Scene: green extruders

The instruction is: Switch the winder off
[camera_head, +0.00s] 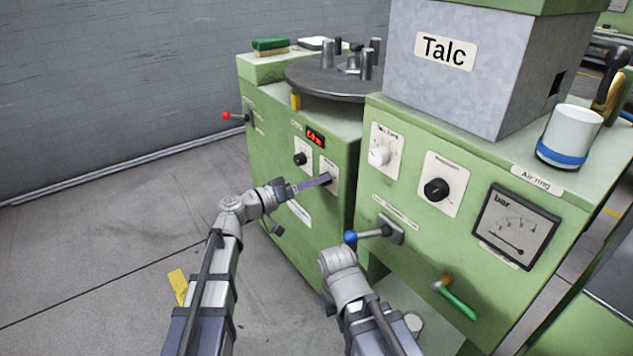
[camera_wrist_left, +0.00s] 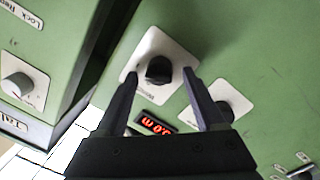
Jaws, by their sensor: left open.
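The winder (camera_head: 268,135) is the green cabinet with a round dark turntable (camera_head: 325,84) on top. Its front has a red-lit display (camera_head: 315,136), a black knob (camera_head: 300,158) and a second white knob plate (camera_head: 331,166) to the right. My left gripper (camera_head: 327,179) reaches this second plate and covers most of its knob. In the left wrist view, my left gripper (camera_wrist_left: 160,75) is open, with its fingertips on either side of a black knob (camera_wrist_left: 158,69), not visibly closed on it. The display (camera_wrist_left: 155,126) and the other knob (camera_wrist_left: 224,110) show beside it. My right gripper is hidden.
A green cabinet (camera_head: 402,172) adjoins at right, with a blue-ball lever (camera_head: 351,237), a green-handled lever (camera_head: 458,302), dials and a bar gauge (camera_head: 516,226). A red-ball lever (camera_head: 228,115) sticks out at left. The left floor is mostly clear.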

